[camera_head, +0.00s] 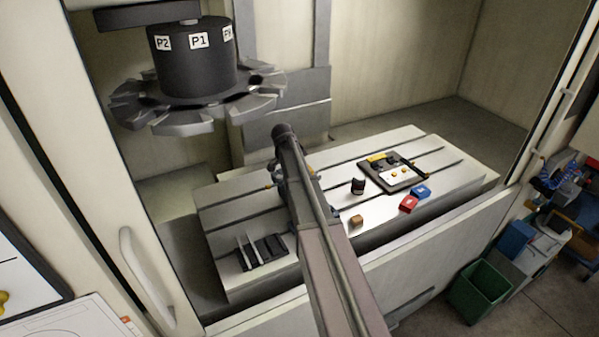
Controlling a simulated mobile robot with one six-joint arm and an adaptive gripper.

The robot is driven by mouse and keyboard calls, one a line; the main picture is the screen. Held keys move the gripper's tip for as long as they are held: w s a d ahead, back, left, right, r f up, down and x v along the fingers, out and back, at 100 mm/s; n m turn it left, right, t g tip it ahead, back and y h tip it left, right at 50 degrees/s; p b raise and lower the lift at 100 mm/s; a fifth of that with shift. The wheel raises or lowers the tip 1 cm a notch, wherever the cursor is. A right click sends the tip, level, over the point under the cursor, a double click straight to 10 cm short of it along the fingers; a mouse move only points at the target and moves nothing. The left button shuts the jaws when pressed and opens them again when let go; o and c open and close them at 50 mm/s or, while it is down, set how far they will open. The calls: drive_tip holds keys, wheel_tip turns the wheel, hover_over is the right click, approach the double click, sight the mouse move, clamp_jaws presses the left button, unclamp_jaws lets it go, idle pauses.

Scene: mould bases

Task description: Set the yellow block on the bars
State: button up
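Two pale, thin parallel bars (243,252) stand at the near left of the slotted machine table, beside black slotted pieces. A small patch of yellow (311,171) shows just right of my arm's upper end; I cannot tell whether it is the yellow block. Another yellow piece (377,157) lies at the far edge of a dark-framed mould plate (410,186). My gripper (310,182) is mostly hidden behind my own arm above the middle of the table. Its fingers cannot be made out.
A red block (408,204), a blue block (420,191), a brown block (356,220) and a dark round piece (358,186) stand on the table (330,207). A tool carousel (195,95) hangs at upper left. The table's far left is clear.

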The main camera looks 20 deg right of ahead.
drive_tip(key=shift+s+a+f+b, duration=0.1)
drive_tip(key=shift+s+f+b, duration=0.1)
drive_tip(key=shift+f+b, duration=0.15)
idle(0.4)
drive_tip(key=shift+o, duration=0.5)
drive_tip(key=shift+s, duration=0.2)
drive_tip(key=o, duration=0.9)
drive_tip(key=shift+o, duration=1.3)
drive_tip(key=shift+w+f, duration=0.15)
drive_tip(key=shift+f, duration=0.05)
drive_tip(key=shift+w+f, duration=0.1)
drive_tip(key=shift+w, duration=0.05)
